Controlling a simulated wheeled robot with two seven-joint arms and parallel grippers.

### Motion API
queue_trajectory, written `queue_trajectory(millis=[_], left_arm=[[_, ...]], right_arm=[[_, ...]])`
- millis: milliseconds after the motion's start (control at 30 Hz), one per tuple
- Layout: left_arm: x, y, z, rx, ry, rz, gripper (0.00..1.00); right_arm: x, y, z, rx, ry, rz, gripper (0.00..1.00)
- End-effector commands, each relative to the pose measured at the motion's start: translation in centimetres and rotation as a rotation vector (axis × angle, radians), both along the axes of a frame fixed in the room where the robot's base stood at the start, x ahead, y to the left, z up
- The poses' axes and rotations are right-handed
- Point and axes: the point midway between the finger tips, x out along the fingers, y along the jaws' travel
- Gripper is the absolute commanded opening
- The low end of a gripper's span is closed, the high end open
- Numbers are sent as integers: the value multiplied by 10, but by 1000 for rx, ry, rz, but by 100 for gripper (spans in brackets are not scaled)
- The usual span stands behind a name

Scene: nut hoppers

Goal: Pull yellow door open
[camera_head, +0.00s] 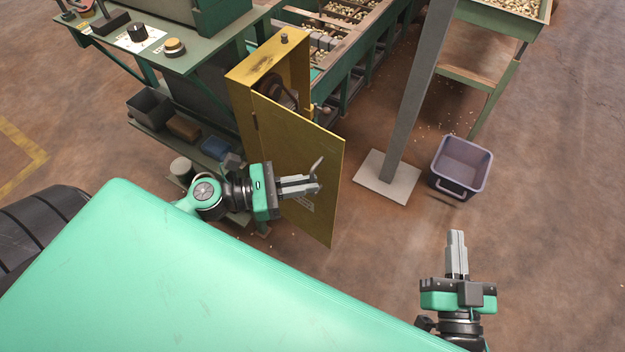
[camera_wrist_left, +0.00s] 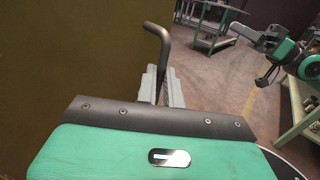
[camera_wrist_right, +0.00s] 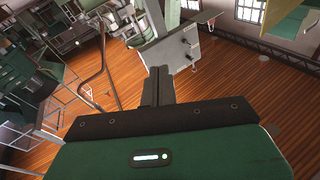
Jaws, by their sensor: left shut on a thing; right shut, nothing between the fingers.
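The yellow door (camera_head: 311,150) hangs on a yellow cabinet (camera_head: 262,72) and stands ajar, with dark contents showing behind it. Its bent metal handle (camera_head: 318,167) sticks out near the door's free side. My left gripper (camera_head: 313,185) is shut on the handle, in front of the door. In the left wrist view the handle (camera_wrist_left: 158,45) rises from between the fingers, and the door's dark yellow face (camera_wrist_left: 70,50) fills the left side. My right gripper (camera_head: 456,238) is shut and empty over open floor, apart from the door. Its fingers also show in the right wrist view (camera_wrist_right: 158,75).
A grey post (camera_head: 410,100) on a pale base plate (camera_head: 388,178) stands right of the door. A purple-grey bin (camera_head: 461,165) sits beside it. A green bench (camera_head: 190,55) with knobs is at the upper left. The floor between door and right gripper is clear.

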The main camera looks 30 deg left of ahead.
Motion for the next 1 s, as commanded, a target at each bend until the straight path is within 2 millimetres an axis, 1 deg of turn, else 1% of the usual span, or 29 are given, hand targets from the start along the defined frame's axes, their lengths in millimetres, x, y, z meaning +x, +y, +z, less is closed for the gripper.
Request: queue_trajectory(millis=[33, 100, 200, 400, 600, 967, 1000], left_arm=[[0, 6, 0, 4, -3, -9, 0], [-4, 8, 0, 4, -3, -38, 0], [-10, 11, 1, 2, -3, -33, 0], [-18, 17, 1, 2, -3, -32, 0], [-22, 20, 2, 2, -4, -30, 0], [-22, 21, 2, 1, -5, -29, 0], [-22, 21, 2, 1, -5, -29, 13]], right_arm=[[2, -2, 5, 8, -32, -7, 0], [3, -4, 12, 16, -67, -13, 0], [4, -6, 19, 25, -101, -20, 0], [4, -8, 27, 34, -140, -27, 0], [5, -9, 30, 36, -153, -28, 0], [5, -9, 30, 36, -155, -30, 0], [5, -9, 30, 36, -155, -30, 0]])
